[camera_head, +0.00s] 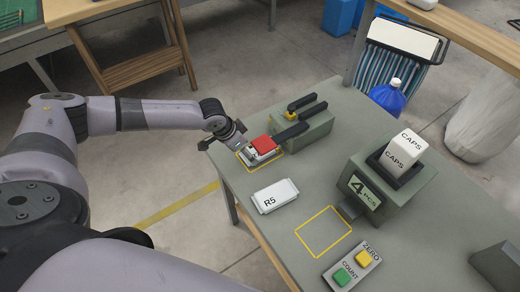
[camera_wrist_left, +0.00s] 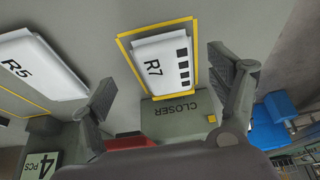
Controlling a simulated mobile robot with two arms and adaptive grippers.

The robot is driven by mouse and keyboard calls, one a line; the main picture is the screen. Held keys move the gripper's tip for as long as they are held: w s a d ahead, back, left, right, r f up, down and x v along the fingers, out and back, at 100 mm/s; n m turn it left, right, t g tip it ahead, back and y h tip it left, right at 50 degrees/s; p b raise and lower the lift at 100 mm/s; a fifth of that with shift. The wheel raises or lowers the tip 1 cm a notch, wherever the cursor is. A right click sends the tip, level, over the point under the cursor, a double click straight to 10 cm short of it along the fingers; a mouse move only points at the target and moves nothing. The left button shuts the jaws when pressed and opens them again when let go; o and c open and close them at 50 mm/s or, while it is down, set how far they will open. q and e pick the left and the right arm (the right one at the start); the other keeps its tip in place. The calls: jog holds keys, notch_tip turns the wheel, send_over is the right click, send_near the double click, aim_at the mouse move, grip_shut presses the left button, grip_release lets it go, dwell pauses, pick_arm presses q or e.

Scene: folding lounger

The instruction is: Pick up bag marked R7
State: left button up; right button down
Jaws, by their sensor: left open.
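The white bag marked R7 (camera_wrist_left: 160,66) lies flat inside a yellow outline in the left wrist view, beside the grey block marked CLOSER (camera_wrist_left: 180,108). My left gripper (camera_head: 226,141) is open and empty at that edge, beside the outline. In the left wrist view its two fingers show on either side of R7, apart from it as far as I can tell. My right gripper is not in view.
A white bag marked R5 (camera_head: 276,196) lies nearby on the grey table (camera_head: 235,185). The closer (camera_head: 305,128) has dark levers. A CAPS dispenser (camera_head: 385,190) stands to the right. An empty yellow outline (camera_head: 323,232) and a COUNT/ZERO button panel (camera_head: 352,266) are in front.

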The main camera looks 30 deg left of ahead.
pick_arm(q)
jog(key=x, duration=0.4)
jog(key=shift+w+a+f+p, duration=0.1)
jog(key=shift+a+p, duration=0.05)
jog(key=shift+p, duration=0.2)
jog(key=shift+c, duration=0.7)
jog(key=c, duration=1.2)
